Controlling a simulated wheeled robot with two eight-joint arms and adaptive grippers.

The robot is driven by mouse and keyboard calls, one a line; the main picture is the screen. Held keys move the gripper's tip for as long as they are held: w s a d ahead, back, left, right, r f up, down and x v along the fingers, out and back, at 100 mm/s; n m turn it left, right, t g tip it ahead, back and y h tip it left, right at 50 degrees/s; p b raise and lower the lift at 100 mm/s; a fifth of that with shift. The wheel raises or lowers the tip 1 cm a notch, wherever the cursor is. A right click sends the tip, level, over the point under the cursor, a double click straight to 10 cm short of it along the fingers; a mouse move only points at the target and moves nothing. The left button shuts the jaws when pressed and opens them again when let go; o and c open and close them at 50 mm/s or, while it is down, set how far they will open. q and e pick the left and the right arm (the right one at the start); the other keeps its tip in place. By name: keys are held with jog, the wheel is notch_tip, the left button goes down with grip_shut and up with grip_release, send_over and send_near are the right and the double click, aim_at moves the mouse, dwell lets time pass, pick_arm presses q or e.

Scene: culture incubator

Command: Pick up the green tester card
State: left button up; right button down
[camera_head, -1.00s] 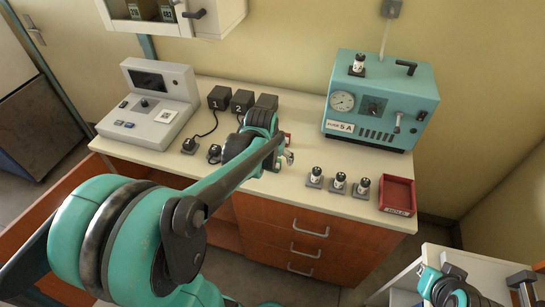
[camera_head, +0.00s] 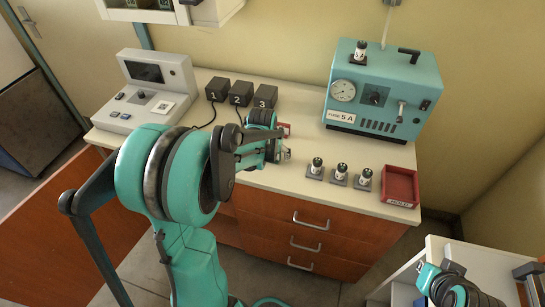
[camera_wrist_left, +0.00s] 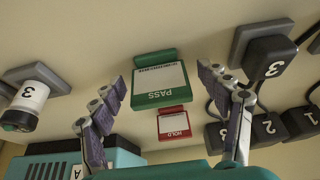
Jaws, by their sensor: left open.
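The green tester card (camera_wrist_left: 158,99), with a white label reading PASS, lies on the worktop in the left wrist view. It appears between the fingertips of my left gripper (camera_wrist_left: 160,78), which is open and empty, with gaps at both sides of the card. In the head view my left arm and hand cover the spot, and I cannot make out the green card there. A red HOLD card (camera_wrist_left: 172,124) lies just beyond it; a bit of it also shows in the head view (camera_head: 285,129). My right gripper (camera_head: 455,287) is low at the right; its jaws are unclear.
Black block 3 (camera_wrist_left: 269,58) stands close to the right finger, with blocks 2 and 1 beyond. A fuse (camera_wrist_left: 30,95) is at the left. In the head view, several fuses, a red tray (camera_head: 401,203), a teal tester (camera_head: 383,85) and a grey console (camera_head: 150,90) stand on the worktop (camera_head: 240,178).

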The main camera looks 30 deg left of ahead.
pick_arm(q)
jog(key=c, duration=1.1)
jog(key=shift+r, duration=0.1)
